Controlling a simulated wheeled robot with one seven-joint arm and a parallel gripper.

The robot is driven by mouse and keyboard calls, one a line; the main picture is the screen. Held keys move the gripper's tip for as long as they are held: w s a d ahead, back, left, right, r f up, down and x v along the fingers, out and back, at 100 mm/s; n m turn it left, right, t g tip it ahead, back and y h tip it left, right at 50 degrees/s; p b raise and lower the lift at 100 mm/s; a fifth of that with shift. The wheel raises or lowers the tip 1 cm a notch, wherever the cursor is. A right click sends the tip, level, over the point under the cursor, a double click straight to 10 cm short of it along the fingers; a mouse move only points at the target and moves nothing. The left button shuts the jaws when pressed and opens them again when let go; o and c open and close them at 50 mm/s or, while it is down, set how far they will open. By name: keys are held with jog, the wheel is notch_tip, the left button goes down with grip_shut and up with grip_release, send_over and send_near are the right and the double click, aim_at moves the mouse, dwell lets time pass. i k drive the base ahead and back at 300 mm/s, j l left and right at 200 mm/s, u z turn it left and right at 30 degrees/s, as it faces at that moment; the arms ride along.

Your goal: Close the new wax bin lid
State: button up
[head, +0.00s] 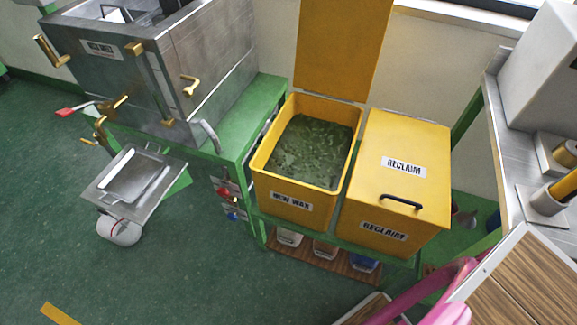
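The new wax bin (285,203) is a yellow box with a "NEW WAX" label on its front, standing on a green frame. Its yellow lid (338,48) is open, raised upright at the back edge and running out of the top of the picture. Green wax (313,150) fills much of the bin. My gripper is not in view.
The yellow reclaim bin (392,190) stands just right, its lid shut, with a black handle. A metal wax melter (190,70) stands left on a green table. A metal bench (510,150) is at the right.

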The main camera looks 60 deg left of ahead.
aim_at(340, 42)
jog(key=u, duration=2.15)
jog(key=j+u, duration=0.2)
